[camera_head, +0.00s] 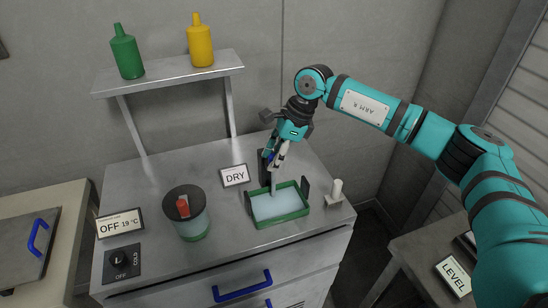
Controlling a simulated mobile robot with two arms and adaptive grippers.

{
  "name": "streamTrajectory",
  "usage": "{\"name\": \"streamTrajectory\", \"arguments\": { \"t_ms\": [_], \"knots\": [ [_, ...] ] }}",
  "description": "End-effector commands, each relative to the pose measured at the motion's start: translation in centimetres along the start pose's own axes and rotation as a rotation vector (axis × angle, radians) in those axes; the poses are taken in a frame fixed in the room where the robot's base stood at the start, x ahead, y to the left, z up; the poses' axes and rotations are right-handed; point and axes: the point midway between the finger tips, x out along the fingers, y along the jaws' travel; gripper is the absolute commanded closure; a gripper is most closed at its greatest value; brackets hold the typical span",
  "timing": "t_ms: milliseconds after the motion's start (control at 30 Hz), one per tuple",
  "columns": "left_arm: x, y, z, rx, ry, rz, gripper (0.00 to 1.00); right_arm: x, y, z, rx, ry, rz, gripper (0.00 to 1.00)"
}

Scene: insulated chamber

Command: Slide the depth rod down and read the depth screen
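A thin grey depth rod (273,186) stands upright over a green-rimmed tray (282,220) that holds pale blue content. Its lower end reaches the tray's back part; I cannot tell if it touches the content. The depth screen (235,176) is a small white sign left of the tray and reads DRY. My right gripper (275,164) points down at the rod's upper part, beside a dark upright post (263,169). Its fingertips are close together at the rod, but whether they are closed on it is too small to tell. My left gripper is out of view.
A clear jar with a dark lid (185,197) and red knob stands to the left. A sign reading OFF 19 °C (120,223) and a dial panel (122,263) are further left. A white peg (337,191) stands right of the tray. A shelf (170,72) holds two bottles.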

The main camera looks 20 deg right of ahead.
Motion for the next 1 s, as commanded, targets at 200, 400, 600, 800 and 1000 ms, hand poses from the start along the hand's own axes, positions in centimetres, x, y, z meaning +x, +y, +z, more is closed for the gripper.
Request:
{"name": "streamTrajectory", "arguments": {
  "t_ms": [200, 400, 600, 800, 1000],
  "knots": [
    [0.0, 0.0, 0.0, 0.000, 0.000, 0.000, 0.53, 0.0, 0.0, 0.0, 0.000, 0.001, 0.000, 0.53],
    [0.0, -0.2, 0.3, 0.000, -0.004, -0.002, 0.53, -0.4, 0.0, 0.0, 0.000, 0.001, 0.000, 0.53],
    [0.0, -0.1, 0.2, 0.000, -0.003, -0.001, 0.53, -3.4, -0.1, 0.0, 0.000, -0.001, -0.003, 0.53],
    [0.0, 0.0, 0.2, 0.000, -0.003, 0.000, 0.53, -7.8, -0.1, 0.0, 0.000, -0.001, -0.003, 0.53],
    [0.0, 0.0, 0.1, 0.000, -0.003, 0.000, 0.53, -10.9, -0.1, 0.0, 0.000, 0.000, -0.001, 0.53]
  ]
}}
